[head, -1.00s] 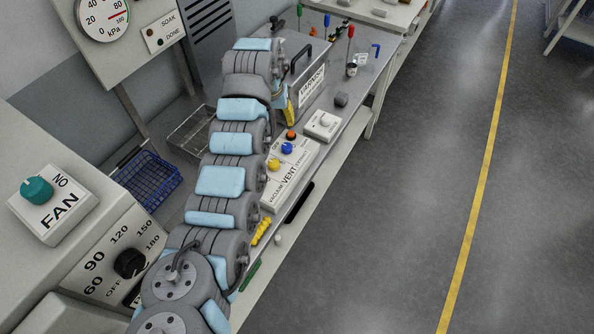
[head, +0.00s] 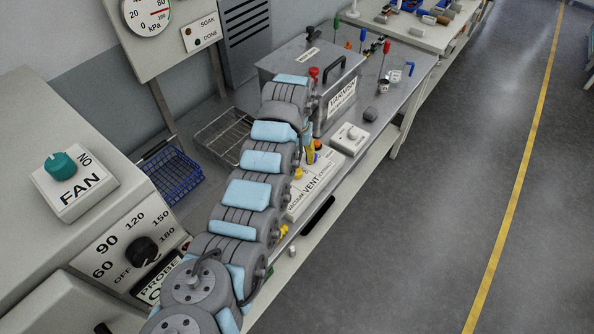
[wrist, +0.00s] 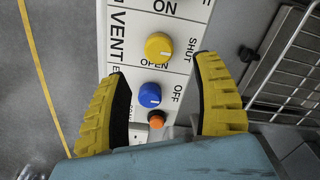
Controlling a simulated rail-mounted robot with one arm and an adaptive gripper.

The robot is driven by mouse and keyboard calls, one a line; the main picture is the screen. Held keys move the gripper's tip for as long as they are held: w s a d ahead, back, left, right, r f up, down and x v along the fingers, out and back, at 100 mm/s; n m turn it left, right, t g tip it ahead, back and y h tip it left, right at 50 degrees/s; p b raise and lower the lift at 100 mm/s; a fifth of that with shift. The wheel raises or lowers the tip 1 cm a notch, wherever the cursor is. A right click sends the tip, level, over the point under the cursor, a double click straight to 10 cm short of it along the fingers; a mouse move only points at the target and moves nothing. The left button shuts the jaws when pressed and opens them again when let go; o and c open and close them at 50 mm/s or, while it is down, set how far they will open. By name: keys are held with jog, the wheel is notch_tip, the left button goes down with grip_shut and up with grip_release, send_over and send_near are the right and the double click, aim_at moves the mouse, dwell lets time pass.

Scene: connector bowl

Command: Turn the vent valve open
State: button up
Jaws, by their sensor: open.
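The vent panel (head: 322,172) is a white plate lettered VACUUM and VENT on the bench. In the wrist view a yellow knob (wrist: 158,46) has OPEN printed below it and SHUT to its right. A blue knob (wrist: 149,95) with OFF beside it and a small orange knob (wrist: 156,121) sit lower in that view. My gripper (wrist: 160,70) is open and empty, its yellow-padded fingers to either side of the blue knob and apart from it. The yellow knob lies just beyond the fingertips. In the head view my arm hides part of the panel.
A white box with a knob (head: 349,137) sits beside the panel. The VARNISH box (head: 340,100) stands behind. A wire basket (wrist: 290,65) lies right of the fingers in the wrist view. A fan switch (head: 75,182) is at left. The floor at right is clear.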

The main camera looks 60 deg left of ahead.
aim_at(297, 170)
jog(key=shift+f+b, duration=0.35)
jog(key=shift+f, duration=3.2)
jog(key=c, duration=1.2)
